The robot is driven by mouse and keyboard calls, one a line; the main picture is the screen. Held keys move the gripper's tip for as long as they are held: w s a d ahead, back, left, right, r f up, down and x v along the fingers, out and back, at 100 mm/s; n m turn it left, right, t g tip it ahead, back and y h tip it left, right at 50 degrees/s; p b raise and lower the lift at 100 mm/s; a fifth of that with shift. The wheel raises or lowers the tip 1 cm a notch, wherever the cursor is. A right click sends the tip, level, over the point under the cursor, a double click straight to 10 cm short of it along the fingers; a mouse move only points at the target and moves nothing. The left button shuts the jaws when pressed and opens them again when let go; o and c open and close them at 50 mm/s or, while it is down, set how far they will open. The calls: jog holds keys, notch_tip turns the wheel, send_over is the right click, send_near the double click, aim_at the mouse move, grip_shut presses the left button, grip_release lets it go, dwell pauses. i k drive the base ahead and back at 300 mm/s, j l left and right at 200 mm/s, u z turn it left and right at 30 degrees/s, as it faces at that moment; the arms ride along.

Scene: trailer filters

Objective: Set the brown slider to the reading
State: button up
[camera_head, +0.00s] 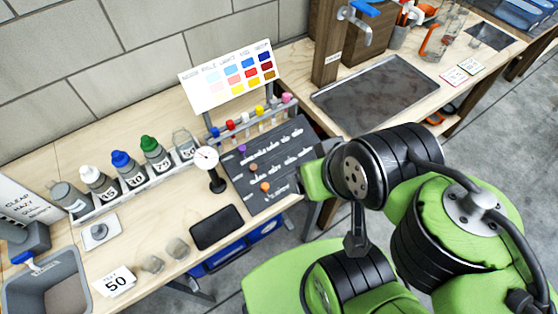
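The brown slider (253,167) is the middle of three coloured knobs on a dark board (285,143) with white markings. It sits near the board's left end, between a purple knob (242,148) behind it and an orange knob (265,187) in front. A round white dial gauge (206,158) on a black stand is just left of the board; its reading is too small to make out. My green and black arm reaches in from the right, its nearest part by the board's right edge. I cannot make out my gripper's fingers.
A colour chart (228,77) and a rack of colour-capped tubes (253,122) stand behind the board. Several bottles stand in a white tray (113,196) at left. A black pad (217,228) lies in front of the gauge. A metal tray (375,93) is at back right.

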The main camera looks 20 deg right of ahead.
aim_at(253, 166)
jog(key=u, duration=1.6)
jog(key=l+z, duration=0.15)
jog(key=z, duration=0.2)
jog(key=k+l+z, duration=0.15)
jog(key=z, duration=0.25)
jog(key=l+z, duration=0.15)
jog(key=z, duration=0.2)
